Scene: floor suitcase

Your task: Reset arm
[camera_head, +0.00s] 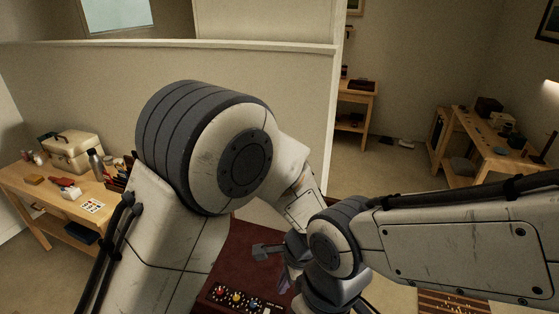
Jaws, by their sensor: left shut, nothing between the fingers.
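My left arm rises from the bottom left, bends at a large grey-and-white joint and reaches down toward the centre. My left gripper (266,251) is small in view, over a dark red surface (240,243) low in the centre. It is shut and holds nothing. My right arm comes in from the right edge, and its joints hide part of the space beside the left gripper. I cannot make out the right gripper's fingers.
A panel with coloured knobs (237,297) lies at the front of the red surface. A wooden table (40,205) at left bears a cream case (72,152) and a bottle (95,164). A pale half-wall (100,85) stands behind. A wooden desk (480,150) stands at far right, with open floor before it.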

